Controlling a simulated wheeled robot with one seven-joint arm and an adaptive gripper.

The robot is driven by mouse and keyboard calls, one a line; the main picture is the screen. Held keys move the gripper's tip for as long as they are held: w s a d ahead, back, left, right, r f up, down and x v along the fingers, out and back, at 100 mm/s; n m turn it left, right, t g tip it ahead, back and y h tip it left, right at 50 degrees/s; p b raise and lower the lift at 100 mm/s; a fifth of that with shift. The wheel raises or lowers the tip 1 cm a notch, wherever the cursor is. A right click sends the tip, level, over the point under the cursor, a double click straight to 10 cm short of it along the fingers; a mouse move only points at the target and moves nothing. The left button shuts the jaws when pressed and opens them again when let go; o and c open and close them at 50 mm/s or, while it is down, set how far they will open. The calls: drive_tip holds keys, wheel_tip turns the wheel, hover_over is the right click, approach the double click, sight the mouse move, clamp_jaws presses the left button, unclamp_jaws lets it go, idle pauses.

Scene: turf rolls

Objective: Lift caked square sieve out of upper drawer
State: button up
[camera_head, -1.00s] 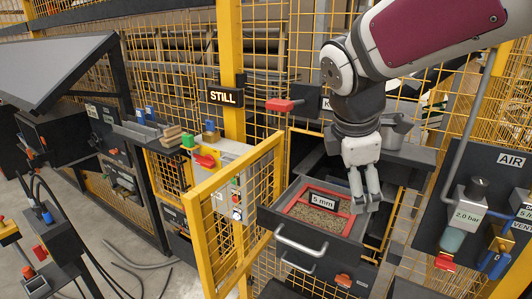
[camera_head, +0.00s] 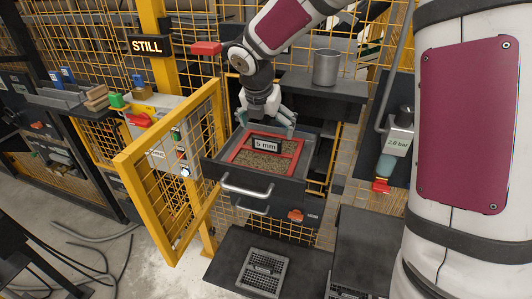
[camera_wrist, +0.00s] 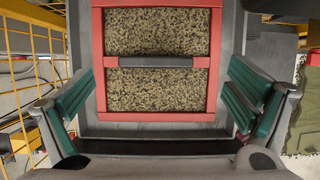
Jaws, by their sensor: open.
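The caked square sieve (camera_head: 265,161) has a red frame filled with speckled grit, a dark crossbar and a "5 mm" label. It lies in the pulled-out dark upper drawer (camera_head: 248,182). My gripper (camera_head: 268,124) is above the back part of the drawer, open and empty. In the wrist view, my gripper (camera_wrist: 160,103) has its green-padded fingers spread wide to the left and right of the sieve (camera_wrist: 157,116), with gaps on both sides. Contact with the drawer cannot be told.
A yellow mesh gate (camera_head: 172,170) stands open close to the drawer's left. A grey metal pot (camera_head: 326,67) stands on the dark ledge behind. A lower drawer with an orange latch (camera_head: 295,215) is beneath. A grey grid piece (camera_head: 263,272) lies on a low dark surface in front.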

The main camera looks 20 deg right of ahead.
sight(267, 139)
drive_tip(key=shift+a+x, duration=0.2)
drive_tip(key=shift+x, duration=1.35)
drive_tip(key=shift+a+x, duration=0.2)
drive_tip(key=shift+x, duration=1.35)
drive_tip(key=shift+s+f, duration=0.1)
drive_tip(key=c, duration=1.6)
